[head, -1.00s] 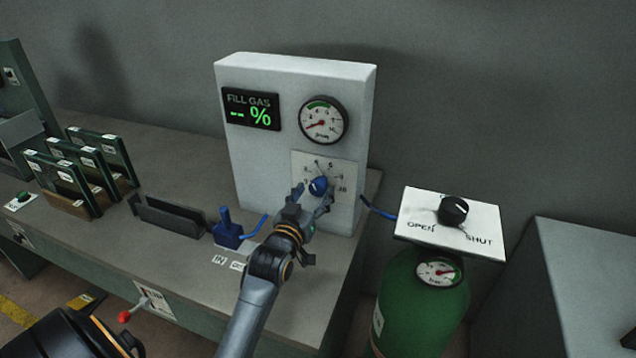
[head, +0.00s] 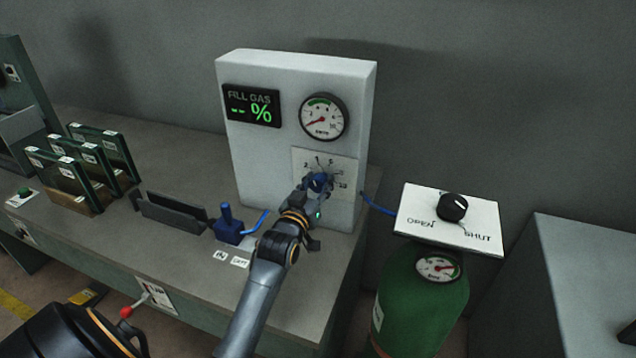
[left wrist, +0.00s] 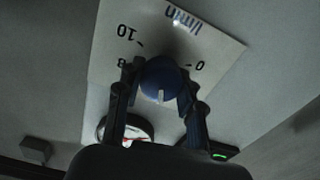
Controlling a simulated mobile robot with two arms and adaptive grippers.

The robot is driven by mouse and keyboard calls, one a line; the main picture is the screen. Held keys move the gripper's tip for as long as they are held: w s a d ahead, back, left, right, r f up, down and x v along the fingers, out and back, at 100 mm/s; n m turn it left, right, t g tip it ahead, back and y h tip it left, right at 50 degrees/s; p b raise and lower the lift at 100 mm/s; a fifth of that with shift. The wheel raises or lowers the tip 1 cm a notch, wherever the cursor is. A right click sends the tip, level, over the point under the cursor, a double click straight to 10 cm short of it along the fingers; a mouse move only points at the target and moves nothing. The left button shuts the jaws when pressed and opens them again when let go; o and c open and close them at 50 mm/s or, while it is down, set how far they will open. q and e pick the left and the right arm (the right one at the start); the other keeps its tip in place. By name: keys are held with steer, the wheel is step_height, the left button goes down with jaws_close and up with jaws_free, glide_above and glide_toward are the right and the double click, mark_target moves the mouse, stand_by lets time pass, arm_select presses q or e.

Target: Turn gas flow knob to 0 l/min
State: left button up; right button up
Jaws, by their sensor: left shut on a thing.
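The blue gas flow knob (head: 319,182) sits on a white scale plate (head: 345,168) low on the front of the grey cabinet. My left gripper (head: 316,186) reaches it from below and is shut on it. In the left wrist view the knob (left wrist: 161,80) is between the two fingers (left wrist: 158,90). That view is upside down: 10 and 8 are at the left, 0 at the right. The knob's pale mark points down there, toward the side hidden from reading, away from 0. My right gripper is not in view.
A pressure gauge (head: 323,117) and a green FILL GAS display (head: 251,106) are above on the cabinet (head: 290,75). A green gas bottle (head: 420,305) with an OPEN/SHUT plate (head: 480,218) stands right. A blue clamp (head: 229,228) and glass frames (head: 65,178) are left on the bench.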

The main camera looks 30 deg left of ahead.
arm_select(q)
steer(key=n+p, duration=0.2)
steer(key=n, duration=0.1)
steer(key=shift+r+n, duration=0.1)
steer(key=shift+n, duration=0.2)
steer(key=n+p, duration=0.2)
steer(key=n, duration=0.2)
steer(key=shift+a+n, duration=0.15)
steer(key=shift+n, duration=0.15)
steer(key=n+p, duration=0.1)
steer(key=n, duration=0.4)
steer(key=shift+p, duration=0.3)
steer(key=shift+f+n+p, duration=0.15)
steer(key=shift+n+p, duration=0.05)
steer(key=shift+n, duration=1)
steer(key=shift+f+n+p, duration=0.15)
steer(key=shift+n+p, duration=0.05)
steer(key=shift+n, duration=1)
steer(key=o, duration=1.2)
